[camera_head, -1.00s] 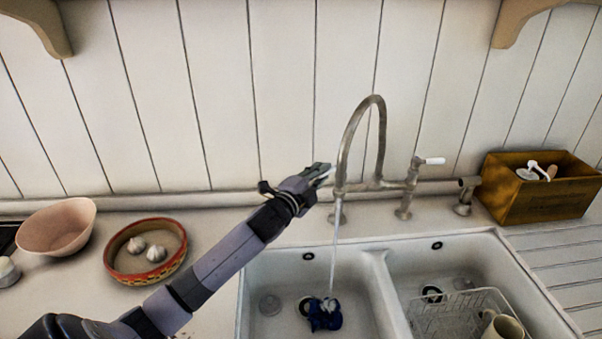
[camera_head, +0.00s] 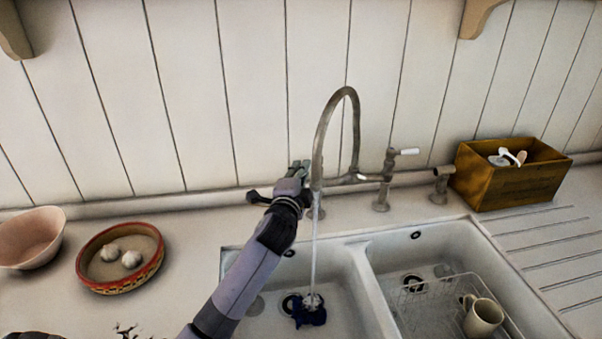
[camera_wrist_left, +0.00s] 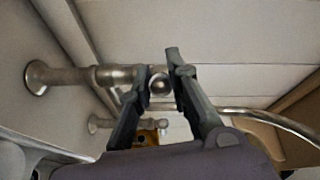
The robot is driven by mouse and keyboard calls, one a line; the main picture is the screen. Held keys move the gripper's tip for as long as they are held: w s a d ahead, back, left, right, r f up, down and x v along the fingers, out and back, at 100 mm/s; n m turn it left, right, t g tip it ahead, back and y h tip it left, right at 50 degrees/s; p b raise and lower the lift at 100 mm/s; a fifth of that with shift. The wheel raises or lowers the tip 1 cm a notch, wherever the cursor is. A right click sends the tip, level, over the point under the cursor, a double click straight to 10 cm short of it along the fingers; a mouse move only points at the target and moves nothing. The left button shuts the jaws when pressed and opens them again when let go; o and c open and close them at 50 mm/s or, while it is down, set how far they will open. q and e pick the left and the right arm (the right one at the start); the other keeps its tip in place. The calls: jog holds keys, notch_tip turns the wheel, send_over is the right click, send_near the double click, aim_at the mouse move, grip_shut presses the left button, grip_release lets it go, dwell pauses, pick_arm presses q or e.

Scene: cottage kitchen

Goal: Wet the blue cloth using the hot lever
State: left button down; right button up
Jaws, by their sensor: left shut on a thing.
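The blue cloth (camera_head: 310,315) lies crumpled in the left sink basin (camera_head: 345,295). A stream of water (camera_head: 314,250) runs from the arched spout of the tap (camera_head: 322,130) onto it. My left gripper (camera_head: 300,170) is at the tap's left side, shut on the hot lever, which the fingers mostly hide. In the left wrist view the gripper (camera_wrist_left: 158,72) has its fingers either side of a round metal part of the tap (camera_wrist_left: 160,86). The tap's other lever (camera_head: 407,152), with a white handle, points right.
The right basin holds a wire rack (camera_head: 430,310) with a cream mug (camera_head: 483,316). A wooden box (camera_head: 510,185) stands right of the tap. A red-rimmed bowl (camera_head: 92,277) with garlic and a pink bowl (camera_head: 30,240) stand left. The panelled wall is close behind the tap.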

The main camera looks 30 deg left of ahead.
pick_arm(q)
jog(key=c, duration=1.5)
grip_release()
jog(key=v, duration=1.2)
